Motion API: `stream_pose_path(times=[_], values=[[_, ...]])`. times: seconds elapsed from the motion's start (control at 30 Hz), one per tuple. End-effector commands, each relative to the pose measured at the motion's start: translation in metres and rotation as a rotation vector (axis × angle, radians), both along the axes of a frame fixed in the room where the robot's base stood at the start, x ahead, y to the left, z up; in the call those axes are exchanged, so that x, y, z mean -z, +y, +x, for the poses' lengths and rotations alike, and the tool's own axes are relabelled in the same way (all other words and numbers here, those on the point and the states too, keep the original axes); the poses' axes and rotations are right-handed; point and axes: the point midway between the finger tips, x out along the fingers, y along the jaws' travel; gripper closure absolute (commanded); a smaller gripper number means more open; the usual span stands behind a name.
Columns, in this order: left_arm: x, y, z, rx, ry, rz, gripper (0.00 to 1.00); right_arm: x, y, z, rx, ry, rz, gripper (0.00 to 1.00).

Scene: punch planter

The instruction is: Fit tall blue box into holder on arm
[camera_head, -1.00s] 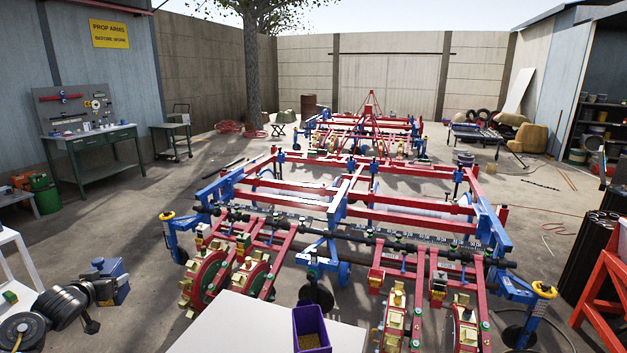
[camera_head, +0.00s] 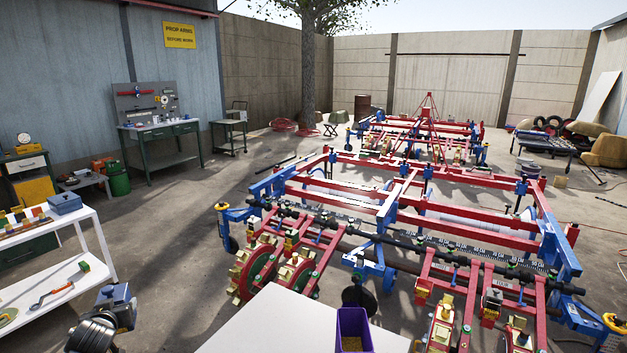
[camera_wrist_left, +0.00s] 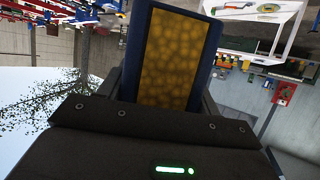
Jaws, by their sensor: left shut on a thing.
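The blue box (camera_head: 122,305) is held off the floor at the lower left of the head view. My left gripper (camera_head: 106,318) is shut on it. In the left wrist view the box (camera_wrist_left: 176,60) stands out between the dark fingers of the left gripper (camera_wrist_left: 160,98). There it shows dark blue sides around a speckled golden yellow area. The red and blue planter (camera_head: 420,212) fills the middle and right of the head view, apart from the box. I cannot tell which part is the holder. My right gripper is not in view.
A white table (camera_head: 270,325) at the bottom centre bears a purple bin (camera_head: 344,317) with yellow contents. A white shelf (camera_head: 45,295) with tools stands at the left. A green workbench (camera_head: 160,135) is by the wall. Open floor lies between shelf and planter.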

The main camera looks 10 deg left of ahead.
Motion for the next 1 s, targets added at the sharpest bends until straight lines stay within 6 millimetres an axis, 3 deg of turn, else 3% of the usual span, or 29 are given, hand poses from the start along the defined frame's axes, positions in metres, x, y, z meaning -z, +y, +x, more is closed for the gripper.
stream_pose_path(times=[0.23,0.37,0.57,0.7,0.8,1.0], values=[[-0.005,-0.039,0.020,0.076,-0.006,0.000,0.70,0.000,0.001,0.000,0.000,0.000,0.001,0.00],[-0.009,-0.071,0.032,0.133,-0.009,-0.002,0.70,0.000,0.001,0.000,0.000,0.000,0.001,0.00],[-0.024,-0.137,0.052,0.243,-0.010,-0.002,0.70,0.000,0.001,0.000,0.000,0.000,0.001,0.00],[-0.042,-0.194,0.062,0.328,-0.013,-0.004,0.70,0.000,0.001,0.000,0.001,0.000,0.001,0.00],[-0.057,-0.231,0.065,0.380,-0.013,-0.007,0.70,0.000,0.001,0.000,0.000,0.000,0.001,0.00],[-0.088,-0.287,0.063,0.458,-0.010,0.002,0.70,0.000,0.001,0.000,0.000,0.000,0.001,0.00]])
